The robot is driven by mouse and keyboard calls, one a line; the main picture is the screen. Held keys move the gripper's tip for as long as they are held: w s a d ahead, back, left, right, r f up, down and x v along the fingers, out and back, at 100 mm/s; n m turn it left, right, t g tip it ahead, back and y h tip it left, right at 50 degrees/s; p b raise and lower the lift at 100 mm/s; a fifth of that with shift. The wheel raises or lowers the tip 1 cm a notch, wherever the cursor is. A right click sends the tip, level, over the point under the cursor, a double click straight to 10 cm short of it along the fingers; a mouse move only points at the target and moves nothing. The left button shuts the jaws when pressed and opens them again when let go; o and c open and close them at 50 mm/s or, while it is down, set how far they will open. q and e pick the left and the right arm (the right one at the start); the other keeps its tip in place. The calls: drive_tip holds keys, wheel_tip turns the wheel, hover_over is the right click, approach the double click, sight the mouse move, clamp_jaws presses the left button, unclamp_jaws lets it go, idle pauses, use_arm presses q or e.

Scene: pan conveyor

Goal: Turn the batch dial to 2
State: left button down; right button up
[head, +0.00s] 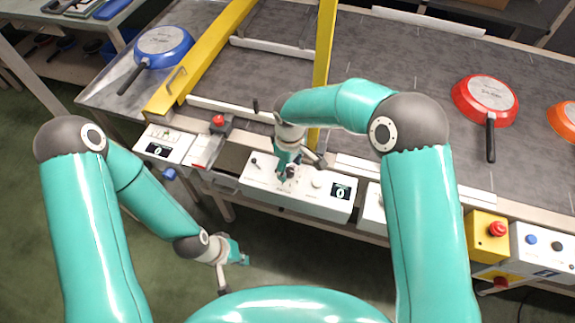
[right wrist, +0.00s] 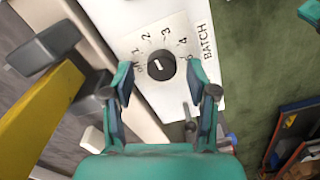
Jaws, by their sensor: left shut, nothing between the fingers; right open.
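The batch dial (right wrist: 160,70) is a round black knob with a short white mark, on a white panel labelled BATCH (right wrist: 207,42). Printed figures, including 1, 2, 3 and 4, curve around it. The mark lies slanted; I cannot tell for sure which figure it points to. My right gripper (right wrist: 165,85) is open, its fingers on either side of the dial in the right wrist view, apparently not gripping it. In the head view my right gripper (head: 288,172) hangs over the white control box (head: 310,203) and largely hides the dial. My left gripper (head: 245,261) is shut and empty, low over the floor.
A display (head: 340,192) on the box reads 0. A yellow frame post (head: 325,45) stands just behind my right gripper. A red button (head: 218,120) is to the left.

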drive_tip(key=shift+f, duration=0.45)
drive_tip(key=shift+c, duration=0.2)
clamp_jaws()
drive_tip(key=shift+n+b, duration=0.35)
drive_tip(key=shift+n, duration=0.35)
drive_tip(key=shift+r, duration=0.1)
drive_tip(key=shift+o, duration=0.2)
unclamp_jaws()
